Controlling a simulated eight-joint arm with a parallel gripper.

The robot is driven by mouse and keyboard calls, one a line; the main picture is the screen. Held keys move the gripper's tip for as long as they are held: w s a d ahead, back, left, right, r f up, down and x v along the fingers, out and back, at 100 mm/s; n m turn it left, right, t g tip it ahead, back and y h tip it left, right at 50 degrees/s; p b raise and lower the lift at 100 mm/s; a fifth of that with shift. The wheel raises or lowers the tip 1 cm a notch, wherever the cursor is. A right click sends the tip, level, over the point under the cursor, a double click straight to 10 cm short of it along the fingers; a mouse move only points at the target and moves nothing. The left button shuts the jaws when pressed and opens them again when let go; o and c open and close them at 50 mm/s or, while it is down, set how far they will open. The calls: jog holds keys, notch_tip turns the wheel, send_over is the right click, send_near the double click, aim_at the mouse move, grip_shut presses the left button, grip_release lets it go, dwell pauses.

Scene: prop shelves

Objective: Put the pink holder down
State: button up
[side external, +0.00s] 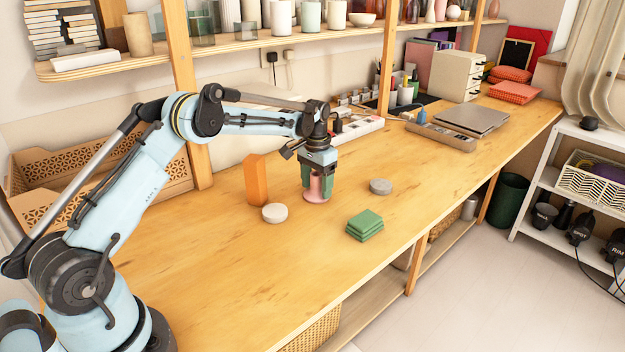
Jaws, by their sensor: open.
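The pink holder (316,188) stands upright on the wooden table (230,290), its wider base on or very near the surface. My gripper (317,182) points straight down over it, with green fingers on both sides of its upper part. The fingers are open around the holder. They hide part of the holder, and I cannot tell whether either finger touches it.
An orange block (256,180) and a cream disc (275,213) stand to the left of the holder. A grey disc (380,186) and a stack of green squares (365,225) lie to the right. The front left of the table is clear.

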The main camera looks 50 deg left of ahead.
grip_shut()
dwell(0.4)
